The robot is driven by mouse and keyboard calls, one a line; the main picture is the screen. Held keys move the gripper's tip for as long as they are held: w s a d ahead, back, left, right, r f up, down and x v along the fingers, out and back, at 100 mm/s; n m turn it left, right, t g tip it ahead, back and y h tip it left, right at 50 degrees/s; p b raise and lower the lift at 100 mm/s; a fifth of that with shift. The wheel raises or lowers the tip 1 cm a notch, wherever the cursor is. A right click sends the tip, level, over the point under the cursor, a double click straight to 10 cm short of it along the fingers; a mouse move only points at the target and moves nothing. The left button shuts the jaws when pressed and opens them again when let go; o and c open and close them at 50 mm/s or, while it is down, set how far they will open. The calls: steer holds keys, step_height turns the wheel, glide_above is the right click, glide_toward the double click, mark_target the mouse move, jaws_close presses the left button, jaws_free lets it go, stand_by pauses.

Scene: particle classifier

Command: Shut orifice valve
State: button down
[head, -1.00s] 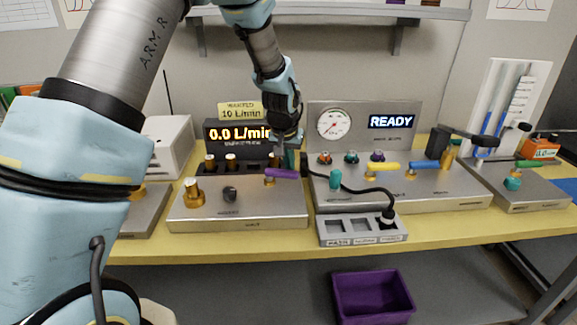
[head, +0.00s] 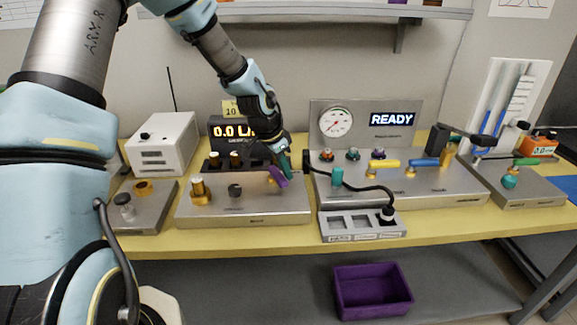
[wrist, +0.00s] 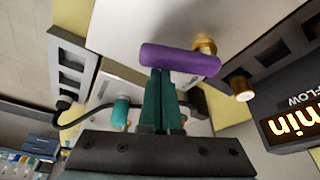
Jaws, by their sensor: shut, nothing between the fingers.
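A purple lever handle (head: 279,178) sits on a brass stem on the grey left-centre panel (head: 243,213). In the wrist view the purple handle (wrist: 180,60) lies crosswise just beyond my fingertips, with its brass stem at its right end. My gripper (head: 287,167) has its teal fingers closed together, nothing between them. In the wrist view my gripper (wrist: 160,75) has its tips right at the handle's near side, seemingly touching it. A yellow lever (head: 384,164) and a blue lever (head: 424,163) are on the panel to the right. I cannot read which valve is labelled orifice.
A READY display (head: 392,119) and a round gauge (head: 336,122) stand behind the right panel. A black cable (head: 365,188) runs to a grey slotted tray (head: 362,236). An orange readout (head: 233,131) stands behind the purple lever. A purple bin (head: 373,291) is below.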

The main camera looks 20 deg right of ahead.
mark_target(282, 177)
steer(key=shift+a, duration=0.95)
steer(key=shift+a+f, duration=0.1)
steer(key=shift+a, duration=0.1)
steer(key=d, duration=0.1)
steer(key=s+d, duration=0.1)
steer(key=d, duration=0.2)
steer(key=shift+s, duration=0.25)
steer(key=w+b+v, duration=0.1)
steer(key=b+v, duration=0.1)
steer(key=v, duration=0.8)
steer(key=shift+w, duration=0.25)
steer(key=shift+d, duration=0.1)
